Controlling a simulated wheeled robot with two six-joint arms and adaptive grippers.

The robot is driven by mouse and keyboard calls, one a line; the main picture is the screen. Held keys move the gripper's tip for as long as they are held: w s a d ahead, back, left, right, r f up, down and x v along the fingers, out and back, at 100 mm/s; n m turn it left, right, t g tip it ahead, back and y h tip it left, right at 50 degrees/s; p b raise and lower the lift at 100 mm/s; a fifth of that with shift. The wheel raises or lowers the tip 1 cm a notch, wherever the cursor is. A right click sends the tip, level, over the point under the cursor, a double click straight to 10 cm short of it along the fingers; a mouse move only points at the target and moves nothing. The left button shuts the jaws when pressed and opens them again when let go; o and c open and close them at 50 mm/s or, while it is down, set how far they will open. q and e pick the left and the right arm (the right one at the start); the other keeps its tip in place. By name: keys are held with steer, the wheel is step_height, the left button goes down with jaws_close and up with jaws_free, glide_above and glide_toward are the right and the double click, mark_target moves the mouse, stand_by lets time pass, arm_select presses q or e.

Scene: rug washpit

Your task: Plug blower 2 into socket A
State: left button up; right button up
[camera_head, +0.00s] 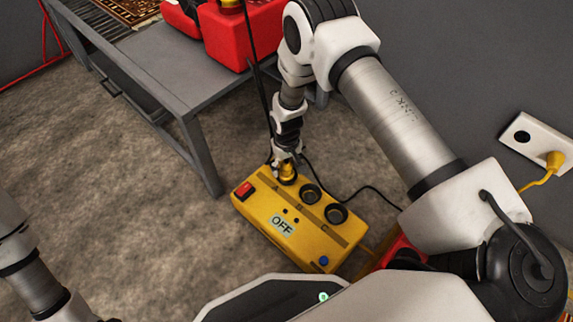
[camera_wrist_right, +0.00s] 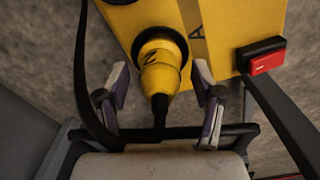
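The yellow power box (camera_head: 262,222) lies on the floor with sockets A, B and C in a row. A yellow plug marked 2 (camera_wrist_right: 160,72) sits in the black ring of socket A (camera_wrist_right: 160,38), beside the letter A; how deep it is seated I cannot tell. It also shows in the head view (camera_head: 287,174). My right gripper (camera_wrist_right: 161,74) is around the plug with its fingers apart, a gap on both sides. Sockets B (camera_head: 310,193) and C (camera_head: 336,214) are empty. The display (camera_head: 281,225) reads OFF. My left gripper is out of view.
A red switch (camera_head: 244,190) is at the box's left end, a blue button (camera_head: 324,261) at its right. A grey table (camera_head: 190,85) carries red machines (camera_head: 243,35). Black cables run near my right arm. A yellow plug (camera_head: 555,160) is in the wall outlet.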

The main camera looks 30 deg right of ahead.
step_height(320, 180, up, 11)
steer(key=shift+r, duration=0.5)
steer(key=shift+s, duration=0.1)
stand_by(0.3)
